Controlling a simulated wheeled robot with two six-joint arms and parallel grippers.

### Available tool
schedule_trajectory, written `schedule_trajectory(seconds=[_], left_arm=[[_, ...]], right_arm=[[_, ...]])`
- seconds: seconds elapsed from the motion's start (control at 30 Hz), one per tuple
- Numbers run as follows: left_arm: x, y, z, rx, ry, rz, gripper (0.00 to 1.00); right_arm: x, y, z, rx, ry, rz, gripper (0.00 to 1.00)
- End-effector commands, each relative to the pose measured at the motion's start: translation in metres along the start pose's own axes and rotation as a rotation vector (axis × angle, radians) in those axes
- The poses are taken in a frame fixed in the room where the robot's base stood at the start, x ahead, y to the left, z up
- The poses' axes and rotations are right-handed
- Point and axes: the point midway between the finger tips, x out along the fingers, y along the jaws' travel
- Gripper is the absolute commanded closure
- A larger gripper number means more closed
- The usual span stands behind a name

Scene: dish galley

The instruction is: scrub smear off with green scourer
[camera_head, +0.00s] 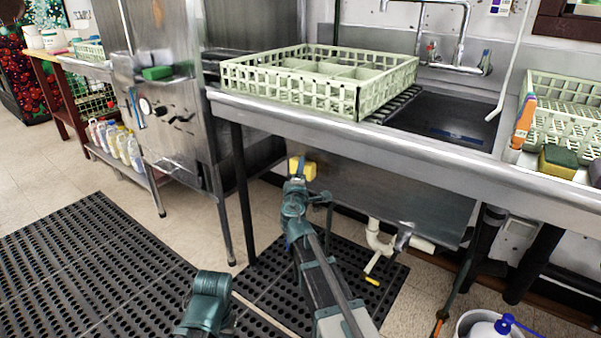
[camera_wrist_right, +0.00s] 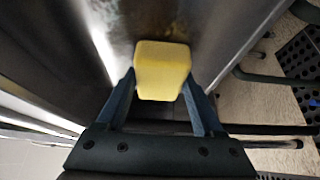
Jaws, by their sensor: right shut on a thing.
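My right gripper (camera_head: 299,178) is shut on a yellow sponge block (camera_head: 309,170), held in front of and below the counter's front edge. In the right wrist view the yellow block (camera_wrist_right: 162,70) sits between the two dark fingers; no green side of it shows. My left gripper's fingers are not visible.
A pale green dish rack (camera_head: 290,88) stands on the steel counter (camera_head: 330,136), left of the dark sink (camera_head: 455,120). A yellow and dark green sponge (camera_head: 557,163) and an orange bottle (camera_head: 523,122) are at the right. A bucket (camera_head: 466,326) stands on the floor.

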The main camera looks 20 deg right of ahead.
Motion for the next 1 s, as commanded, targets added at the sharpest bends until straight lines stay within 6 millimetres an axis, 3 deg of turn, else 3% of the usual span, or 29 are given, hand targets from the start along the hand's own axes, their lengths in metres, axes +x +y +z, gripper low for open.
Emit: schedule_trajectory(seconds=[0.4, 0.77, 1.0], left_arm=[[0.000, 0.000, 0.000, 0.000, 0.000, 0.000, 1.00], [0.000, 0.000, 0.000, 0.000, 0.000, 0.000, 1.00], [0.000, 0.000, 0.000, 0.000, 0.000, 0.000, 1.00]], right_arm=[[-0.019, 0.000, 0.029, 0.000, -0.002, 0.000, 0.76], [-0.022, 0.000, 0.035, 0.000, -0.001, 0.000, 0.76], [-0.031, 0.000, 0.052, 0.000, -0.002, 0.000, 0.76]])
